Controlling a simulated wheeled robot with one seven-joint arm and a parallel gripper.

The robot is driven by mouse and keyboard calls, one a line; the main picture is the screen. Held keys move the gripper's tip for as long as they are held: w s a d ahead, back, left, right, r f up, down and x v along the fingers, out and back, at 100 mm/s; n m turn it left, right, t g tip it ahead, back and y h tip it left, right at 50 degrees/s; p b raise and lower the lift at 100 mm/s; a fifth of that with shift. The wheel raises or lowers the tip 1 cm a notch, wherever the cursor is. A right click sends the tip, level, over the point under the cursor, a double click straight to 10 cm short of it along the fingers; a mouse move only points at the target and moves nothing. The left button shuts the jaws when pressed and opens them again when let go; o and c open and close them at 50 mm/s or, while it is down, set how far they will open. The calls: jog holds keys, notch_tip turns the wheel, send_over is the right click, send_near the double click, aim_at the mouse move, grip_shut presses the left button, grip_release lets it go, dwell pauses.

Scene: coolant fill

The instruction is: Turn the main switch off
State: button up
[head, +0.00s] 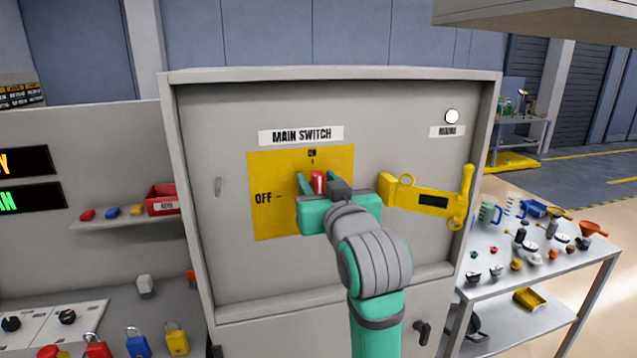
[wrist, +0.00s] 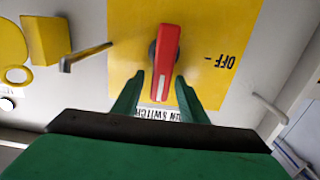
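The main switch is a red handle (head: 319,182) on a yellow plate (head: 265,168) in the grey cabinet's front, under the MAIN SWITCH label. Its white-marked end points up toward ON; the OFF mark is to the left. In the wrist view the picture is upside down, and the red handle (wrist: 165,60) points down toward the label. My gripper (wrist: 160,82) is open, with one green finger on each side of the handle's end. A gap shows on the left finger's side; the right finger is close, contact unclear. In the head view my gripper (head: 320,185) partly covers the plate.
A yellow hasp-like bracket (head: 425,199) sticks out right of the plate. A white round lamp (head: 452,116) sits above a small label.

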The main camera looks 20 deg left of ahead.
grip_shut()
jog(key=shift+s+a+n, duration=0.1)
jog(key=shift+n, duration=0.2)
jog(key=n, duration=0.2)
jog(key=shift+s+a+f+n, duration=0.15)
jog(key=shift+s+a+n, duration=0.1)
jog(key=shift+a+n, duration=0.05)
jog(key=n, duration=0.3)
jog(key=s+a+f+n, duration=0.1)
jog(key=n, duration=0.2)
jog(key=a+f+n, duration=0.1)
jog(key=n, duration=0.2)
jog(key=shift+s+a, duration=0.1)
jog(key=shift+s, duration=0.1)
jog(key=shift+s+a+f+n, duration=0.1)
jog(key=shift+f+n, duration=0.25)
jog(key=shift+n, duration=0.6)
jog(key=shift+a+f+n, duration=0.1)
jog(key=shift+f+n, duration=0.2)
jog(key=shift+n, duration=0.7)
jog(key=shift+s+a+f+n, duration=0.1)
jog(key=shift+f+n, duration=0.25)
jog(key=shift+n, duration=0.6)
jog(key=shift+f, duration=0.1)
